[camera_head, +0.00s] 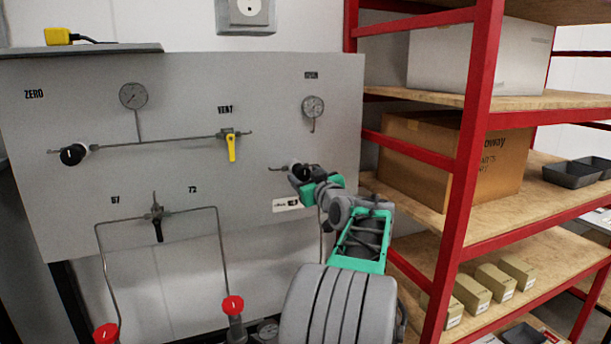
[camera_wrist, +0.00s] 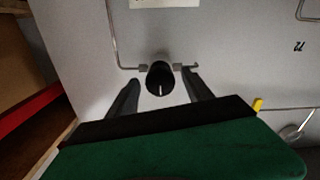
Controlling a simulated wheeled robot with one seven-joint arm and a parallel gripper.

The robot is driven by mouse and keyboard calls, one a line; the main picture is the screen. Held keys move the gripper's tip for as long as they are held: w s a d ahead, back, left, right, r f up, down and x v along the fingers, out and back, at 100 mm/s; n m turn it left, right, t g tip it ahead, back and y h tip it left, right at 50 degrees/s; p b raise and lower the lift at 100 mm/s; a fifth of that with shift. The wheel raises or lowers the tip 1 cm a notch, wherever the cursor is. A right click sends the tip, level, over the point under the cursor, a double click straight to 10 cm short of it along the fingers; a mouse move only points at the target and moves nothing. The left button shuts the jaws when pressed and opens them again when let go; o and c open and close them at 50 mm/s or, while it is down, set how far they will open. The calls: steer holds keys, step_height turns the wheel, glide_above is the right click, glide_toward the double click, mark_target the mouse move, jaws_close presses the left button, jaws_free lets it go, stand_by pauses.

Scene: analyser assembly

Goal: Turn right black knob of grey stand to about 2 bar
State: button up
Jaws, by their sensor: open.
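The grey stand (camera_head: 180,85) is an upright panel with gauges, pipes and valves. Its right black knob (camera_head: 300,170) sits below the right gauge (camera_head: 313,106), partly hidden by my gripper in the head view. In the wrist view the knob (camera_wrist: 160,78) is round and black with a white mark pointing towards the picture's bottom. My gripper (camera_wrist: 160,88) is open, with one finger on each side of the knob and a visible gap at both sides. The gauge's needle is too small to read. The left black knob (camera_head: 73,154) is far left.
A yellow-handled vent valve (camera_head: 231,145) is left of the right knob. A black-handled valve (camera_head: 157,222) and red caps (camera_head: 233,305) are lower. A red-framed shelf (camera_head: 468,140) with boxes stands close on the right.

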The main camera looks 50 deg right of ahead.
jaws_close()
stand_by(0.5)
steer(key=shift+m, duration=0.3)
